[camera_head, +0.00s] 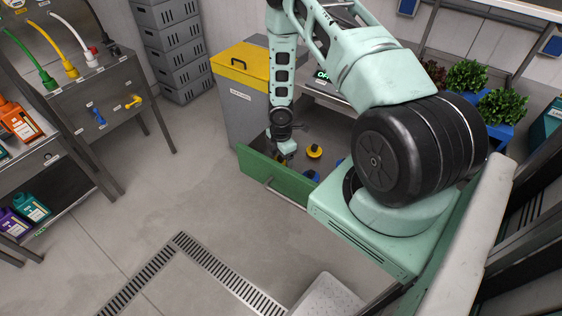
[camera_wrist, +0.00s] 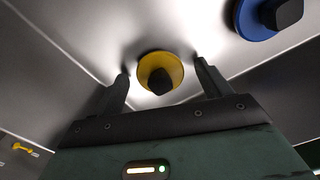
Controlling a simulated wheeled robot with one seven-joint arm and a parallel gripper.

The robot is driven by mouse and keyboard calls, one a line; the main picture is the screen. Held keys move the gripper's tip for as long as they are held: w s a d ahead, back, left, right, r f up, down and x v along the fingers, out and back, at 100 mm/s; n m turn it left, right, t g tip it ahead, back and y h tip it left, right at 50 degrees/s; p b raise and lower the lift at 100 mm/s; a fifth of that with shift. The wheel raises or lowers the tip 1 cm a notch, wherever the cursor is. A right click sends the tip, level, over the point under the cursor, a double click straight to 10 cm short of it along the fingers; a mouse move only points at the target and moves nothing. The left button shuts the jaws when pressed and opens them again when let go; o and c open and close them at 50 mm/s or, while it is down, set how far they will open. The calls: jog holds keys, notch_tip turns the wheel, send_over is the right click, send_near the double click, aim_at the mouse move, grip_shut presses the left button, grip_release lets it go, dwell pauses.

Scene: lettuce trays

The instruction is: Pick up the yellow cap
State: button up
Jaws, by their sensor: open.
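The yellow cap (camera_head: 314,151) is a round yellow disc with a black knob. It lies on the floor of an open drawer with a green front (camera_head: 273,180). In the wrist view the yellow cap (camera_wrist: 160,73) sits ahead of my gripper (camera_wrist: 163,80), between the lines of its two fingers. My gripper is open and empty, and the cap looks a little beyond the fingertips. In the head view my gripper (camera_head: 286,150) reaches down into the drawer, left of the cap. Its fingertips are hard to make out there.
A blue cap with a dark knob (camera_wrist: 268,14) lies to the right in the wrist view. Drawer walls surround the caps. A grey cabinet with a yellow lid (camera_head: 240,66) stands beside the drawer at the left. Lettuce plants (camera_head: 467,75) stand at the right.

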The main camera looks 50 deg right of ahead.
jog(key=c, duration=1)
jog(key=shift+c, duration=0.2)
jog(key=shift+r, duration=0.1)
